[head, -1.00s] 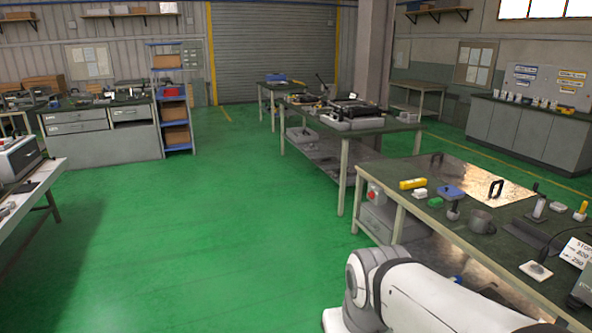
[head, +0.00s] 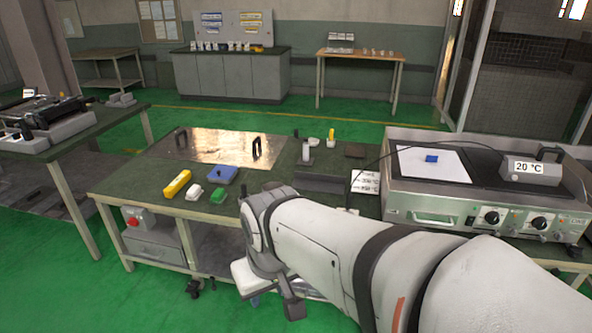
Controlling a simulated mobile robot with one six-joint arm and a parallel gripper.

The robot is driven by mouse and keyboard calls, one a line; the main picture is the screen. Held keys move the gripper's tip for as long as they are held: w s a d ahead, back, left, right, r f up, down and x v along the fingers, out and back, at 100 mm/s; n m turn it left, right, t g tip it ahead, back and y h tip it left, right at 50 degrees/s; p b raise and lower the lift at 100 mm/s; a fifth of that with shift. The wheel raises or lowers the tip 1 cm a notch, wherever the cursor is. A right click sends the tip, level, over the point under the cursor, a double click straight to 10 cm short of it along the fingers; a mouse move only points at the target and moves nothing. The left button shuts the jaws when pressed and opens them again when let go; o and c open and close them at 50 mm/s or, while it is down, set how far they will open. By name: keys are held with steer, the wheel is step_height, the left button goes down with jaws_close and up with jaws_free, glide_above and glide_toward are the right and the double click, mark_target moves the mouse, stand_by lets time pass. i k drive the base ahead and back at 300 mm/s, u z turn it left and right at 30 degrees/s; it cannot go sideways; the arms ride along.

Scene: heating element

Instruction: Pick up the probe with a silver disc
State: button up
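I cannot make out a silver disc on any probe in the head view. A yellow-topped tool (head: 332,137) stands upright towards the back of the green-topped bench. A temperature box (head: 529,167) reading 20 °C sits on the hotplate unit at the right, with a thin black cable running left from it. A small blue block (head: 431,158) rests on a white sheet on that unit. My arm reaches in from the lower right and covers the bench's front middle. No gripper fingers can be made out beyond my arm's grey end joints.
The bench (head: 130,182) holds a shiny metal plate (head: 215,145) with two black handles. Yellow (head: 177,184), white (head: 194,191), green (head: 218,195) and blue (head: 222,174) items lie in front. A silver-grey bottle (head: 306,153) and a sign (head: 364,182) stand behind my arm. Green floor is open at the left.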

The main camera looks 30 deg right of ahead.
mark_target(349, 196)
steer(key=z, duration=0.95)
steer(key=i, duration=1.45)
steer(key=z, duration=0.7)
steer(key=k, duration=0.7)
steer(key=z, duration=0.15)
steer(key=i, duration=0.75)
steer(key=u, duration=0.05)
